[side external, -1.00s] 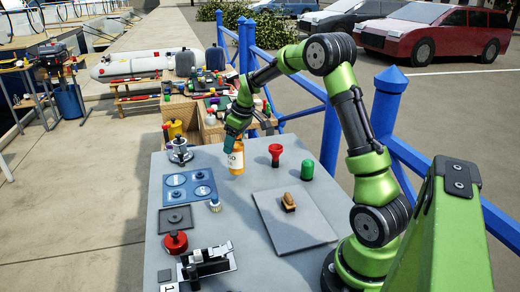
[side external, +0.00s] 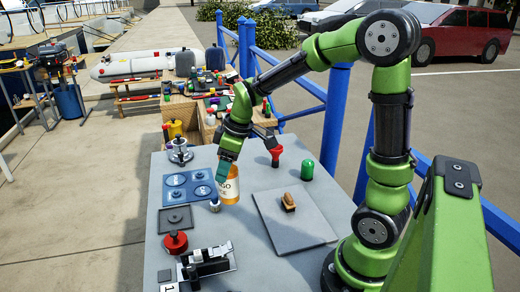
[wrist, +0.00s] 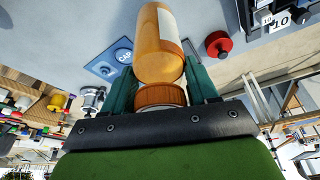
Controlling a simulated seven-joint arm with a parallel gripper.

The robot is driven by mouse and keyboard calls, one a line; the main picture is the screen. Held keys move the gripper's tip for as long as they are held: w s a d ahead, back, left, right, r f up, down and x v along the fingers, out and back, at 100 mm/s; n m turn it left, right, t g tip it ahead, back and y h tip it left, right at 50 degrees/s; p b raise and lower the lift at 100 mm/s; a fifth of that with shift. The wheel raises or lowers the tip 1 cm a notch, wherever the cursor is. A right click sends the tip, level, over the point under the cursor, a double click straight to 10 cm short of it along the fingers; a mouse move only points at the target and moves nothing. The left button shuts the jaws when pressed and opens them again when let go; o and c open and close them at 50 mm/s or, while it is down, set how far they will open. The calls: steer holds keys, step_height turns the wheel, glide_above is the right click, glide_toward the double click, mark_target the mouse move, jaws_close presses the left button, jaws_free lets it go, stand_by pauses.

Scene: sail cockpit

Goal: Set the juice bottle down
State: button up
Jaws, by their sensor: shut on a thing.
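The juice bottle (side external: 231,187) is orange with a white label. In the side external view it is upright at my gripper (side external: 226,168), over the grey table (side external: 200,238) just right of the blue panel. I cannot tell whether its base touches the table. In the wrist view the bottle (wrist: 160,50) lies between the two green fingers of my gripper (wrist: 163,88), which are shut on it near its brown cap (wrist: 160,95). The fingers hide part of the bottle's upper end in the side external view.
A small white-topped bottle (side external: 214,204) stands close to the juice bottle's left. The blue panel (side external: 188,187) lies behind left. A grey board (side external: 290,236) with a brush (side external: 288,203) lies to the right. A red funnel (side external: 276,156) and green cylinder (side external: 307,169) stand at the back right.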

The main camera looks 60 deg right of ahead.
steer(key=a, duration=0.5)
step_height(320, 180, down, 6)
steer(key=shift+w+d+f, duration=0.2)
steer(key=shift+w+f, duration=0.05)
steer(key=shift+w, duration=0.15)
steer(key=shift+f, duration=0.1)
steer(key=o, duration=1.3)
steer(key=shift+f, duration=0.1)
steer(key=shift+c, duration=0.2)
